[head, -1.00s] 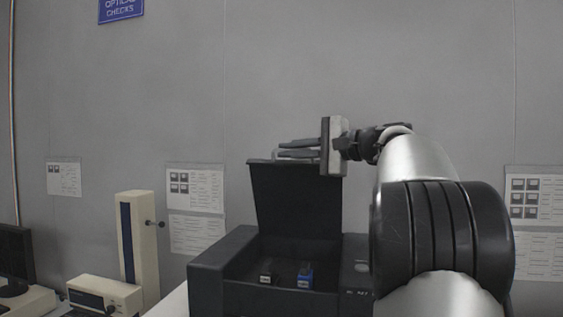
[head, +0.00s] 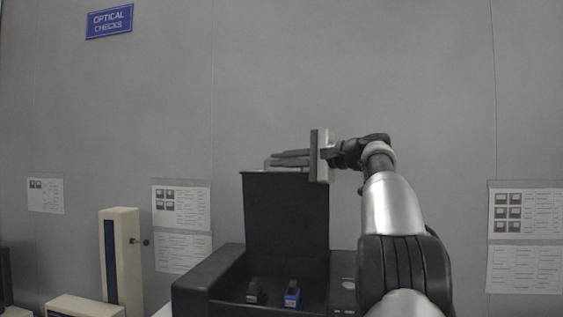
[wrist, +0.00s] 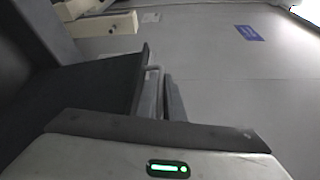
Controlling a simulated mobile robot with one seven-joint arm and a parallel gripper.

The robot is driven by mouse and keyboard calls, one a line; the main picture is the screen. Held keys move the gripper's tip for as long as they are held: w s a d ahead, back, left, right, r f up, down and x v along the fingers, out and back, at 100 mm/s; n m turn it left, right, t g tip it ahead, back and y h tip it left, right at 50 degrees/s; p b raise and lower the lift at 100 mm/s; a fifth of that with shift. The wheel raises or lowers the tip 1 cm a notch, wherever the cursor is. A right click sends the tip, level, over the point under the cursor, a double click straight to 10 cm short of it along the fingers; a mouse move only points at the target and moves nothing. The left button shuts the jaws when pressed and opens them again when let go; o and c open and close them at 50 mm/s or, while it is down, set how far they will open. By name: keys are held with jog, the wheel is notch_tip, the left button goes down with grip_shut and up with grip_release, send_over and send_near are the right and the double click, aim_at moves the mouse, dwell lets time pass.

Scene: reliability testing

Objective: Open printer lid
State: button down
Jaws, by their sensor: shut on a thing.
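The black printer (head: 205,280) stands at the bottom middle of the head view. Its lid (head: 286,215) stands raised, close to upright, above the open bay. Inside the bay sit a dark cartridge-like piece (head: 254,292) and a blue one (head: 292,294). My gripper (head: 290,159) is at the lid's top edge, reaching in from the right, with its fingers shut on the lid's edge or handle. In the wrist view the dark lid (wrist: 85,85) lies to the left of my fingers (wrist: 163,98), beside a light grey bar. The exact contact is partly hidden.
A cream instrument (head: 122,262) with a side knob stands left of the printer. Paper sheets (head: 181,207) and a blue sign (head: 109,21) are on the grey wall behind. The space above the lid is clear.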

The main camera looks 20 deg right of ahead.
jog(key=c, duration=1.9)
grip_release()
jog(key=shift+s, duration=0.1)
jog(key=shift+s+d, duration=0.2)
jog(key=b+v, duration=0.1)
jog(key=v, duration=1.5)
jog(key=shift+s+r+b, duration=0.25)
jog(key=shift+s+b, duration=0.15)
jog(key=shift+d, duration=0.1)
